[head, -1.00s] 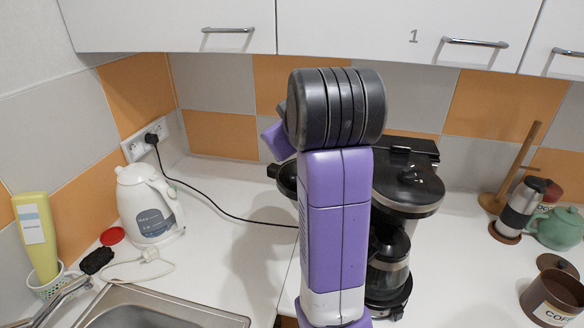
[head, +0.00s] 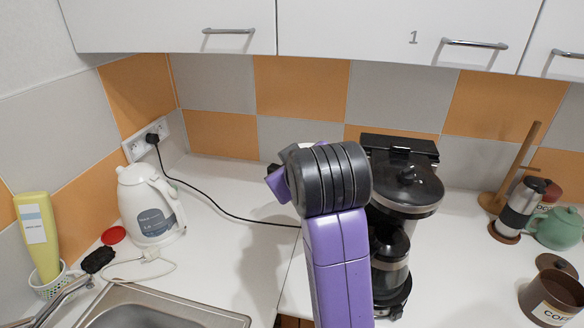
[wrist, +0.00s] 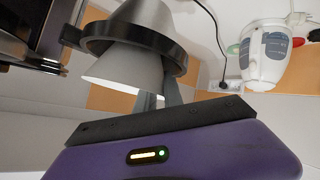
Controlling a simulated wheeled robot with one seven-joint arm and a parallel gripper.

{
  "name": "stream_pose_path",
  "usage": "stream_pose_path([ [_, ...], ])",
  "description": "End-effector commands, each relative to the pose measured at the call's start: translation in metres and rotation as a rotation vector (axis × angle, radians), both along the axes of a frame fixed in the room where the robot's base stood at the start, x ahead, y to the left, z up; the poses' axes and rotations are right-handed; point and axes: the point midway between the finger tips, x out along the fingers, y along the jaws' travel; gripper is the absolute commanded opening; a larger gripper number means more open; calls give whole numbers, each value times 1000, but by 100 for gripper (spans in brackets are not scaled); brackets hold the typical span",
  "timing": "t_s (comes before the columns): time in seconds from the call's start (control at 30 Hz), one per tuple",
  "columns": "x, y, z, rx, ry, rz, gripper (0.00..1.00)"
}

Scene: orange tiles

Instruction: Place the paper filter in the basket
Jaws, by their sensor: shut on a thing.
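The white cone-shaped paper filter (wrist: 125,72) shows in the wrist view, with its narrow part inside or behind the black rim of the basket (wrist: 105,47). The basket's grey cone extends beyond the rim, and the filter's wide end sticks out toward my gripper (wrist: 163,93). My gripper is shut on the filter's edge. Whether the filter touches the basket's inner wall cannot be seen. In the head view my arm hides the gripper, the filter and most of the basket, to the left of the black coffee machine (head: 408,190).
Right of the machine are a steel and black grinder (head: 518,208), a green teapot (head: 560,228) and a coffee canister (head: 553,298).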

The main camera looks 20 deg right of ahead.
Motion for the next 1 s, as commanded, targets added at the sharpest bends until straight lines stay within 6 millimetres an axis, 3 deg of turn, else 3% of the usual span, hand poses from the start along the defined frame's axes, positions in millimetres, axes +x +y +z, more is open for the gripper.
stream_pose_path([
  [0.43,0,0,-10,0,0,0,0],
  [0.47,0,0,-10,0,0,0,15],
  [0.53,0,0,-10,0,0,0,25],
  [1.0,0,2,-5,1,1,4,25],
])
